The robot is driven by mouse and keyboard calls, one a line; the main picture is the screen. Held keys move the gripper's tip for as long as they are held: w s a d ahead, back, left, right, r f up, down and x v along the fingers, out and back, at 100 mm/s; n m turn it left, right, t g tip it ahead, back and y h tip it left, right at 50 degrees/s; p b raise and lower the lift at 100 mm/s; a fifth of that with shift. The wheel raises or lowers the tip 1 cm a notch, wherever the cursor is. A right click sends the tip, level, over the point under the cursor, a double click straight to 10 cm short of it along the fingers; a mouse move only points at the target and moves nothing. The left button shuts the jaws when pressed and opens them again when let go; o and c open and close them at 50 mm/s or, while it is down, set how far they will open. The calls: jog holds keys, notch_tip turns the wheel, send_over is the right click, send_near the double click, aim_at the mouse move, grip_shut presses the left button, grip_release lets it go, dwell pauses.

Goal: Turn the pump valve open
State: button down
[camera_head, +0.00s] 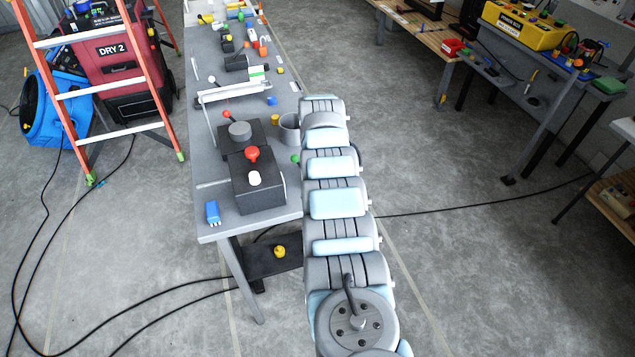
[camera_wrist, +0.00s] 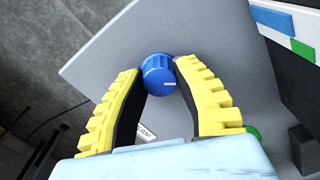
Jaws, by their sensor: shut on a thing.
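A blue round knob (camera_wrist: 157,75) with a white pointer line shows in the wrist view on a grey surface. The white line points right in that view. My gripper (camera_wrist: 160,70) has two ridged yellow fingers with dark inner pads, and their tips close on the knob from both sides. A white label (camera_wrist: 146,132) lies below the knob between the fingers; only the letters "UMP" can be read, the rest is hidden. In the head view my arm covers the gripper and I cannot make out its fingers.
The grey workbench (camera_head: 209,175) carries a dark box with a red knob (camera_head: 252,153), a blue block (camera_head: 212,212) and several small parts. A ladder (camera_head: 100,92) stands at left. A yellow unit (camera_head: 522,25) sits on another bench. Open floor lies right of my arm.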

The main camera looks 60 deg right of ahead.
jog(key=m+b, duration=0.2)
jog(key=shift+f+m, duration=0.25)
jog(key=shift+m, duration=0.15)
jog(key=m+b, duration=0.2)
jog(key=shift+r+m, duration=0.1)
jog(key=shift+m, duration=0.3)
jog(key=m+b, duration=0.1)
jog(key=m, duration=0.3)
jog(key=shift+m, duration=0.7)
jog(key=c, duration=0.7)
grip_release()
jog(key=shift+a, duration=0.1)
jog(key=shift+r, duration=0.15)
